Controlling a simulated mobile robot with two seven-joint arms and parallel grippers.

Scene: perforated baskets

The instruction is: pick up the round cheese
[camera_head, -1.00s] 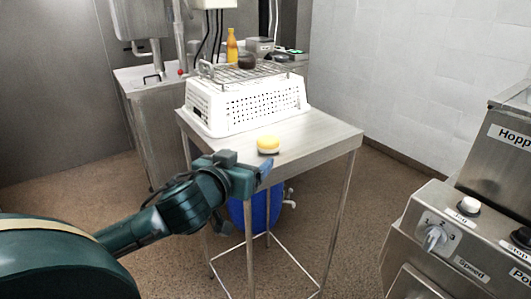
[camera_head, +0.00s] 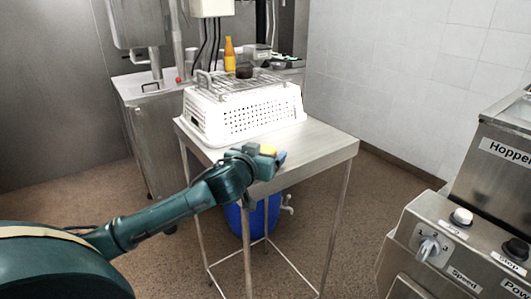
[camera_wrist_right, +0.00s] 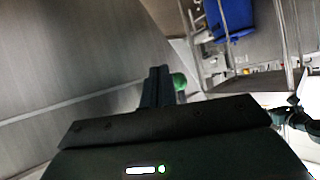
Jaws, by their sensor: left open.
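The round cheese (camera_head: 268,150) is a small yellow disc on the metal table, near its front edge. In the head view only its top part shows, as my left gripper covers the rest. My left gripper (camera_head: 266,157) is open at the cheese, with a blue fingertip at its right side. I cannot tell whether the fingers touch it. My right gripper (camera_wrist_right: 160,86) shows only in the right wrist view, its two fingers together with nothing seen between them.
A white perforated basket (camera_head: 240,117) stands upside down on the metal table (camera_head: 325,146), with a wire rack (camera_head: 225,84) on top. A yellow bottle (camera_head: 229,51) stands behind. The table's right part is clear. A machine with knobs (camera_head: 420,225) is at the right.

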